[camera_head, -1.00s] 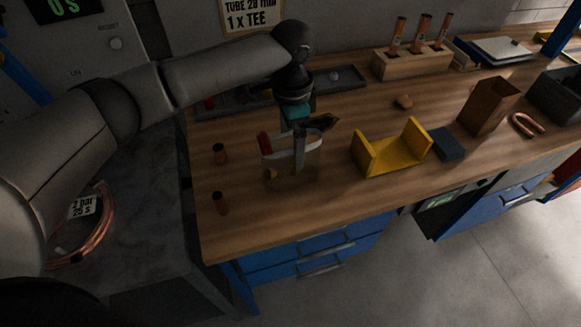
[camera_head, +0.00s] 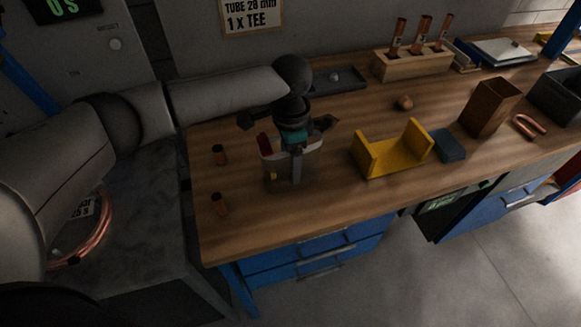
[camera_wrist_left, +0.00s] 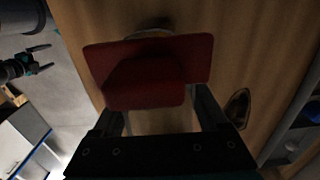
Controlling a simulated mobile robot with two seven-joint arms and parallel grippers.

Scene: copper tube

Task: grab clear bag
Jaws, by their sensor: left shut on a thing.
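The clear bag (camera_head: 276,184) stands upright on the wooden bench, see-through with a pale curved rim and a red part (camera_head: 265,144) at its left. My left gripper (camera_head: 297,168) points down into the bag's upper part and is shut on it. In the left wrist view the red part (camera_wrist_left: 150,70) fills the space between and beyond the left fingers (camera_wrist_left: 160,115); the clear walls are hard to make out. My right gripper (camera_wrist_left: 40,60) shows far off at the left of the left wrist view, its fingers spread and empty.
A yellow U-shaped holder (camera_head: 392,152), a blue-grey block (camera_head: 449,146) and a brown box (camera_head: 490,108) are to the right. A grey tray (camera_head: 338,79) lies behind.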

